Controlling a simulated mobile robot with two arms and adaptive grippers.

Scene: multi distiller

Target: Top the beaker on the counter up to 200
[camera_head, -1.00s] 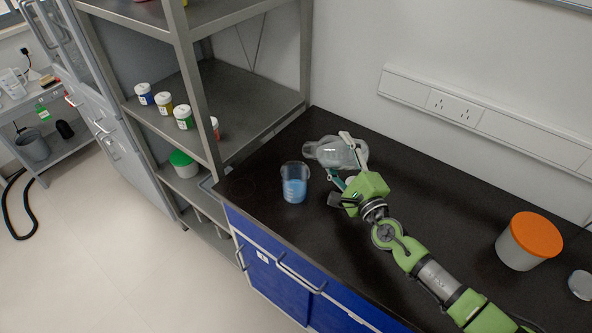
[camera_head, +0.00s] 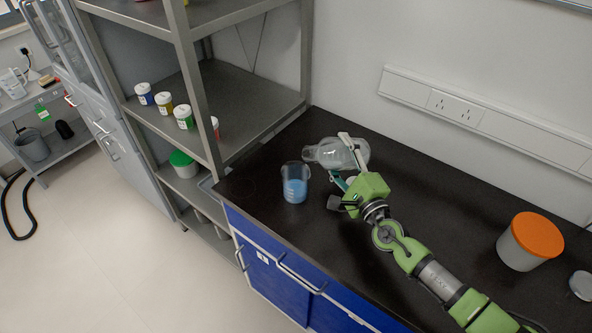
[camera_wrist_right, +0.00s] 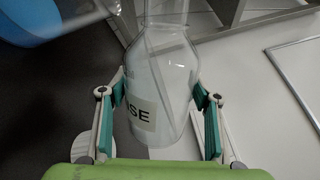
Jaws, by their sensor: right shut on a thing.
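The beaker (camera_head: 294,184) stands upright on the black counter near its left end and holds blue liquid. My right gripper (camera_head: 346,160) is shut on a clear bottle (camera_head: 327,153). The bottle is tilted far over, its neck pointing left, above and behind the beaker in the head view. In the right wrist view the bottle (camera_wrist_right: 162,95) sits between the teal finger pads, with a label whose visible letters read "SE". The beaker's blue liquid (camera_wrist_right: 40,22) shows at the upper left there. The liquid level against the marks is too small to read. My left gripper is not in view.
A white tub with an orange lid (camera_head: 536,236) and a small pale round object (camera_head: 581,285) stand at the counter's right. A metal shelf (camera_head: 245,95) with several small jars stands left of the counter. The black counter (camera_head: 440,200) is clear between arm and tub.

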